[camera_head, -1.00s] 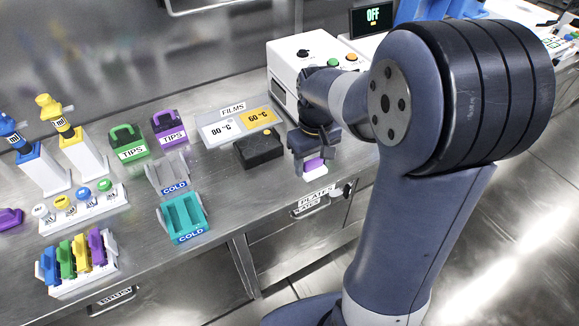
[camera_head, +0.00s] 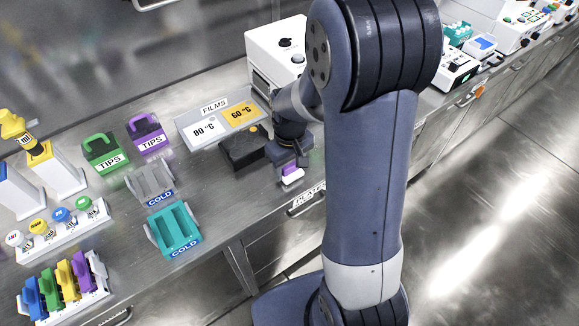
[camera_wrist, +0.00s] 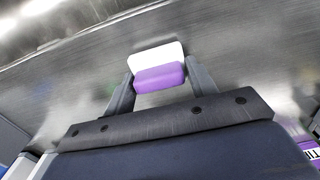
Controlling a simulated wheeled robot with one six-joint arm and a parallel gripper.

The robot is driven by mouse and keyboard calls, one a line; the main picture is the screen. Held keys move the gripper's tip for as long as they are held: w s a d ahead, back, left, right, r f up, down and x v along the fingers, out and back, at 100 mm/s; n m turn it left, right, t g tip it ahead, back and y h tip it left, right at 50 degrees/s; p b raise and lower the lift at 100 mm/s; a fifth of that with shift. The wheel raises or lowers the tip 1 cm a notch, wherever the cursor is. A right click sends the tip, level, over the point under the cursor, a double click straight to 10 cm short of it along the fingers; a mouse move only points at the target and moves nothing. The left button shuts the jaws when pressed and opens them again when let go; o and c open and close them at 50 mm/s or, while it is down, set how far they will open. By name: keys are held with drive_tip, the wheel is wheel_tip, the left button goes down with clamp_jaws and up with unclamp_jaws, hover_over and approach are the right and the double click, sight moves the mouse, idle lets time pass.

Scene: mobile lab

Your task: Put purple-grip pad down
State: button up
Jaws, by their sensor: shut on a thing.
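The purple-grip pad (camera_head: 292,172) has a purple grip on a white base. My gripper (camera_head: 291,163) is shut on it, near the bench's front edge, right of the black box. In the wrist view the pad's purple grip (camera_wrist: 160,78) sits between the two grey fingers, with its white part (camera_wrist: 157,56) beyond. I cannot tell whether the pad touches the bench (camera_head: 225,205).
A black box (camera_head: 243,150) is close left of my gripper, with the films tray (camera_head: 190,143) behind it. A white machine (camera_head: 276,45) stands at the back. Cold holders (camera_head: 176,230), tip boxes (camera_head: 104,153) and a rack of coloured grips (camera_head: 65,290) stand left.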

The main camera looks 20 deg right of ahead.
sight(290, 164)
drive_tip(key=shift+f, duration=0.35)
drive_tip(key=shift+f, duration=0.15)
drive_tip(key=o, duration=0.9)
wheel_tip(290, 164, up, 12)
drive_tip(key=shift+r+p, duration=0.2)
drive_tip(key=shift+p, duration=0.25)
